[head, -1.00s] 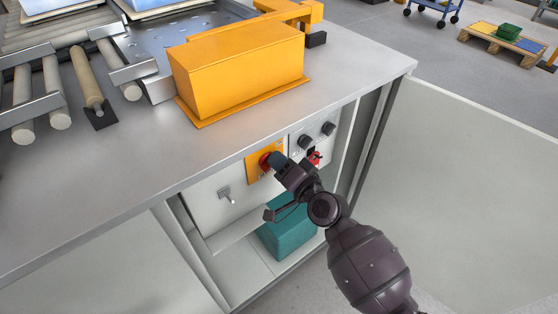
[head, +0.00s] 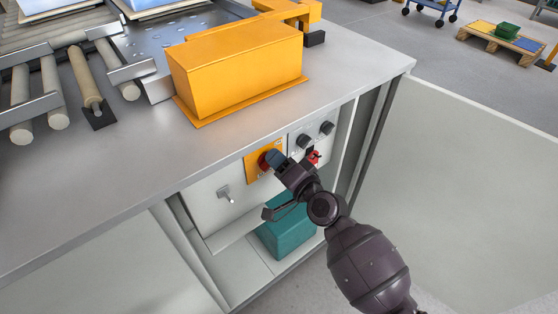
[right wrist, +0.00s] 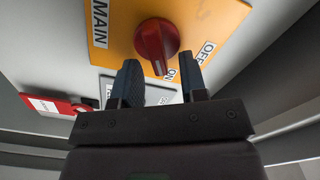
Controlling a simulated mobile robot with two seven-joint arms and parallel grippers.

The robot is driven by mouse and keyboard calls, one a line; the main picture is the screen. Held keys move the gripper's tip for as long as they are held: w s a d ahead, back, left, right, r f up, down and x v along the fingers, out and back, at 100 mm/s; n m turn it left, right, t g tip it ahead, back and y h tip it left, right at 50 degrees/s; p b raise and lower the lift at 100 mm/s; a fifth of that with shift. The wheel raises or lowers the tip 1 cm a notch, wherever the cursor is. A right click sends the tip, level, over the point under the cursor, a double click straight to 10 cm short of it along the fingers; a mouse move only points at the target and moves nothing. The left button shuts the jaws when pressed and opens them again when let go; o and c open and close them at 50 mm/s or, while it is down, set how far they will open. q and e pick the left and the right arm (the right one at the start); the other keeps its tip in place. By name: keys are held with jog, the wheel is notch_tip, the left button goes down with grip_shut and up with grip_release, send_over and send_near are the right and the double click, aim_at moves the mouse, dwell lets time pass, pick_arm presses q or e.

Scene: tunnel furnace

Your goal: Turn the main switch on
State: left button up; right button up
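The main switch is a red rotary knob (right wrist: 156,42) on an orange plate (right wrist: 118,30) marked MAIN, ON and OFF in the right wrist view. Its handle end points closer to ON than to OFF. In the head view the red knob (head: 265,161) is partly hidden by my gripper. My right gripper (head: 270,186) is at the panel, with one finger close beside the knob. In the right wrist view its two dark fingers (right wrist: 159,72) are apart, with the knob's handle end between or just beyond their tips. Contact cannot be told. My left gripper is not in view.
A teal box (head: 287,231) stands below in the cabinet. The countertop (head: 130,165) overhangs the panel; the open door (head: 465,190) is at right.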

pick_arm(q)
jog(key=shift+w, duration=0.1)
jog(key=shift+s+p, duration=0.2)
jog(key=shift+p, duration=0.2)
pick_arm(e)
jog(key=v, duration=1)
jog(key=shift+s+d, duration=0.2)
jog(key=shift+s, duration=0.15)
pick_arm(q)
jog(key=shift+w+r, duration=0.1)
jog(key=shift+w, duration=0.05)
